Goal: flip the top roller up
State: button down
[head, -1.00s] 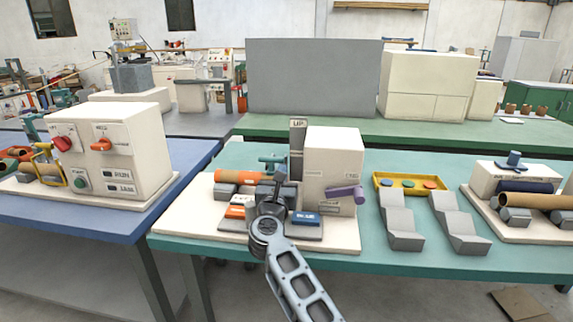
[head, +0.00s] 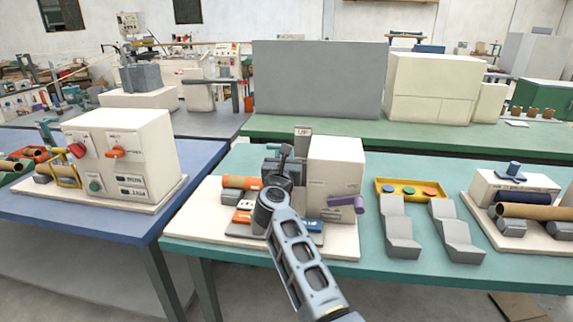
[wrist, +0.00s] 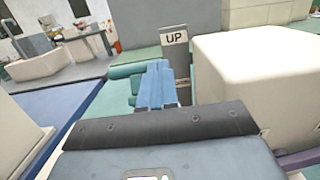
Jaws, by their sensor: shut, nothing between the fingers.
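The winder with the cream housing (head: 335,165) stands on the teal table, with a grey post marked UP (head: 302,150) at its left. An orange roller (head: 242,183) lies at its left. In the wrist view a teal part (wrist: 122,82), perhaps the top roller or its arm, sits just left of my fingers; I cannot tell if they touch. In the head view my gripper (head: 286,150) stands in front of that spot and hides most of it. My gripper (wrist: 155,78) is shut and empty, in front of the UP post (wrist: 175,60).
A purple handle (head: 346,203) sticks out at the housing's right. A yellow tray (head: 384,196) and grey V-blocks (head: 400,235) stand further right. A blue table (head: 205,165) with another machine is at the left. The winder's front base plate is partly behind my arm.

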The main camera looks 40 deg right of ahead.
jog(key=w+d+r, duration=0.1)
jog(key=r, duration=0.1)
jog(key=w+d+r, duration=0.1)
jog(key=d, duration=0.1)
jog(key=shift+w+d+r, duration=0.15)
jog(key=shift+w+r, duration=0.15)
jog(key=shift+r, duration=0.1)
jog(key=r+b+x, duration=0.1)
jog(key=b+x, duration=0.1)
jog(key=x, duration=0.5)
jog(key=shift+r, duration=0.2)
jog(key=shift+s, duration=0.1)
dwell(0.5)
